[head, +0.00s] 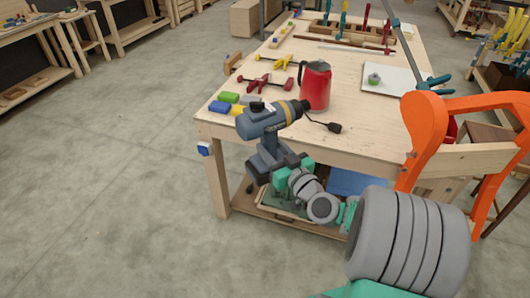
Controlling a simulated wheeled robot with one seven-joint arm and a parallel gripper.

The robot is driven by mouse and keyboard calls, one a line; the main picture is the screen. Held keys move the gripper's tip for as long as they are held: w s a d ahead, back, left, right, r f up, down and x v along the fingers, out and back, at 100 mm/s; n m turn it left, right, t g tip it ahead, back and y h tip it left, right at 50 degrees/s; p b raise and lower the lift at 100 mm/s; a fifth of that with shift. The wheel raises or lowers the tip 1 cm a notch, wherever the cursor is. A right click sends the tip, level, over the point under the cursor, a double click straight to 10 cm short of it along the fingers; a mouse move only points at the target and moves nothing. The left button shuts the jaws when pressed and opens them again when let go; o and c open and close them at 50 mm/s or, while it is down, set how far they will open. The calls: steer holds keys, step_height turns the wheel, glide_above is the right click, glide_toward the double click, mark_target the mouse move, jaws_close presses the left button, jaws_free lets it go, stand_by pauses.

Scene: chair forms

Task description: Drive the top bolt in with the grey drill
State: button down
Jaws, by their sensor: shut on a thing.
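The grey drill (262,124) is in the air in front of the wooden table's near edge. It is upright, with its yellow and black nose pointing right. My gripper (283,168) is shut on the drill around its lower handle. The fingers are partly hidden by the drill. An orange chair form (424,130) with pale wooden rails stands at the right, apart from the drill. A small dark spot (411,154) on its left leg may be a bolt head, but it is too small to tell. I cannot make out which bolt is the top one.
The wooden table (340,130) carries a red kettle (315,86), red and yellow clamps, coloured blocks (228,97), a black plug-like item (334,127) and a white board (392,80). The floor at left (100,190) is clear. Workbenches stand behind.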

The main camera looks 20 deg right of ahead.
steer(key=w+d+f+m+h+b, duration=0.2)
steer(key=w+d+f+h+b, duration=0.1)
steer(key=d+f+b, duration=1.25)
steer(key=s+d+f+m+h+b, duration=0.1)
steer(key=d+f+h+b, duration=0.1)
steer(key=d+b, duration=0.7)
steer(key=s+d+f+m+h+b, duration=0.2)
steer(key=d+f+h+b, duration=0.1)
steer(key=d+b, duration=0.7)
steer(key=f+b, duration=0.1)
steer(key=b, duration=0.1)
steer(key=shift+s+b, duration=0.3)
steer(key=shift+b, duration=0.1)
steer(key=shift+s+d+b, duration=0.15)
steer(key=shift+d+b, duration=0.15)
steer(key=shift+d, duration=0.1)
